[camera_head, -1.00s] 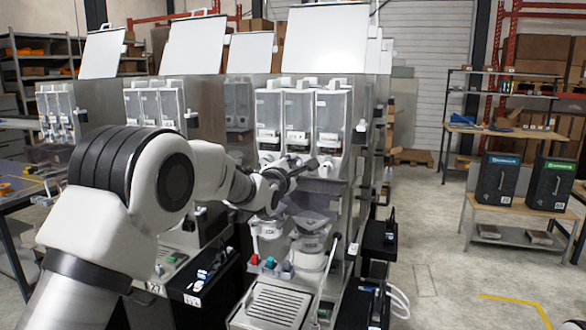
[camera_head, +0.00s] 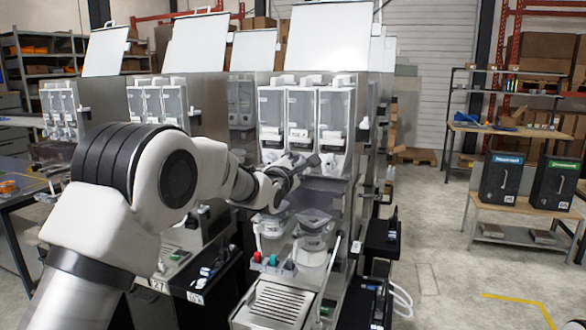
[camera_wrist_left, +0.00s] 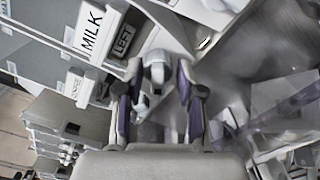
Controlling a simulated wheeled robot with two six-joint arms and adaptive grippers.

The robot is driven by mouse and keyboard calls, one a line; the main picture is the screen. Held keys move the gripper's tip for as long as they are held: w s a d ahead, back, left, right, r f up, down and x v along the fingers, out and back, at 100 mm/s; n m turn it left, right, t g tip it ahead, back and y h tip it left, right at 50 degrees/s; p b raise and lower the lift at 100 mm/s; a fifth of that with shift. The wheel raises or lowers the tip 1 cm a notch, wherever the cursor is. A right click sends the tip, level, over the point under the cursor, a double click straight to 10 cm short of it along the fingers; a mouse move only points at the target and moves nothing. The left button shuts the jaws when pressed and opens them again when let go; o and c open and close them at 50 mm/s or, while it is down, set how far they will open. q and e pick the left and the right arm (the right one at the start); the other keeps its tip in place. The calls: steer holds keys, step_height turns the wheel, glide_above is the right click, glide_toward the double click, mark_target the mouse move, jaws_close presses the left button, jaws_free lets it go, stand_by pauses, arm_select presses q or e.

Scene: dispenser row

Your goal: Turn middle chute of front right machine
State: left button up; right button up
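The front right machine (camera_head: 345,160) stands in the middle of the head view, with three clear canisters in a row near its top. The middle canister (camera_head: 302,108) is above my left gripper (camera_head: 303,165), which hides the middle chute there. In the left wrist view a pale chute-like part (camera_wrist_left: 155,75) lies between the two fingers of my left gripper (camera_wrist_left: 158,105). The fingers are apart, with gaps beside that part; contact is not clear. My right gripper is not in view.
Below the gripper are clear mixing bowls (camera_head: 312,222), coloured knobs and a drip tray (camera_head: 272,302). More machines stand to the left. A bench (camera_head: 525,212) with two black boxes stands right, beyond open floor.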

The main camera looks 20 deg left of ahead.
arm_select(q)
steer(key=s, duration=1.1)
steer(key=shift+s+a, duration=0.2)
steer(key=shift+s, duration=0.15)
steer(key=s+f+m+g, duration=0.2)
steer(key=f+m, duration=0.1)
steer(key=f, duration=0.8)
steer(key=s+f+m+g, duration=0.2)
steer(key=f+g, duration=0.1)
steer(key=f, duration=0.7)
steer(key=s+f+m+g, duration=0.2)
steer(key=s+f+m, duration=0.3)
steer(key=f, duration=0.5)
steer(key=s+f+m+g, duration=0.2)
steer(key=s+f+g, duration=0.1)
steer(key=s+f, duration=0.55)
steer(key=s+f+m+g, duration=0.4)
steer(key=s+f, duration=0.4)
steer(key=s, duration=0.5)
steer(key=s+f+m+g+b, duration=0.1)
steer(key=s+f+m+g, duration=0.3)
steer(key=s, duration=1)
step_height(320, 180, down, 4)
steer(key=a+m, duration=0.1)
steer(key=m, duration=0.2)
steer(key=shift+s+f+y, duration=0.2)
steer(key=shift+s+y, duration=0.1)
